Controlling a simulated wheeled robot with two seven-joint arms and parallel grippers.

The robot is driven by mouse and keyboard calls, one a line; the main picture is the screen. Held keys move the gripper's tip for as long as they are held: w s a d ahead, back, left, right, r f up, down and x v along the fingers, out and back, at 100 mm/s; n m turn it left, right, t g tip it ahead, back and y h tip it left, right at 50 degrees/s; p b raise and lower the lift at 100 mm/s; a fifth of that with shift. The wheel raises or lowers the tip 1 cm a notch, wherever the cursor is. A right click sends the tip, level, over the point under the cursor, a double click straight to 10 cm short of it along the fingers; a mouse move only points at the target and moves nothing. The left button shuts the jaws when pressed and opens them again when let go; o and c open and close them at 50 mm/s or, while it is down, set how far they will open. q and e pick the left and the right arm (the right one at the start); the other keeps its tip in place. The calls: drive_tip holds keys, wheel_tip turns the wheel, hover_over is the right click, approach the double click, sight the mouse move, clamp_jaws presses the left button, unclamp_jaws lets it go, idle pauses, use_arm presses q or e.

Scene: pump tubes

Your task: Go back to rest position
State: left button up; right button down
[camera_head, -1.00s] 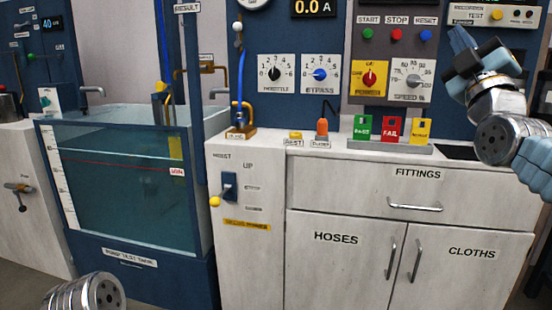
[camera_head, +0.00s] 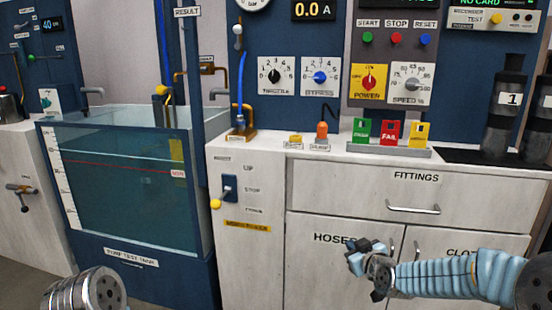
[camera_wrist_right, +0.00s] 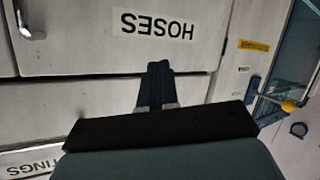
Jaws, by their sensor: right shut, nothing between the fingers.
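My right gripper (camera_head: 352,262) is low in front of the cabinet, over the HOSES door, with its arm coming in from the lower right. In the right wrist view its fingers (camera_wrist_right: 157,85) are together with nothing between them, facing the white cabinet doors. At the lower left of the head view a grey metal part of my left arm shows. My left gripper itself is out of the picture.
The white cabinet (camera_head: 300,265) has a FITTINGS drawer (camera_head: 410,195) and doors with handles. The water tank (camera_head: 125,190) stands at left. On the counter are green, red and yellow card holders (camera_head: 391,133) and dark cylinders (camera_head: 505,115) at right.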

drive_tip(key=s+a+f+m+g, duration=0.1)
drive_tip(key=s+a+f+g, duration=0.15)
drive_tip(key=f, duration=0.45)
drive_tip(key=s+a+f+m+g, duration=0.1)
drive_tip(key=s+f, duration=0.3)
drive_tip(key=f, duration=0.3)
drive_tip(key=s+a+f+m+g, duration=0.1)
drive_tip(key=s+a+f+g, duration=0.1)
drive_tip(key=s+f, duration=0.4)
drive_tip(key=s+a+f+m+g+y+p, duration=0.1)
drive_tip(key=s+f+g, duration=0.3)
drive_tip(key=s, duration=0.9)
drive_tip(key=s+a+f+m+g+p, duration=0.1)
drive_tip(key=s+a+f+m+g, duration=0.2)
drive_tip(key=s+f, duration=0.6)
drive_tip(key=shift+s+g+y, duration=0.3)
drive_tip(key=shift+s+g, duration=0.05)
drive_tip(key=shift+s, duration=0.05)
drive_tip(key=shift+w, duration=0.1)
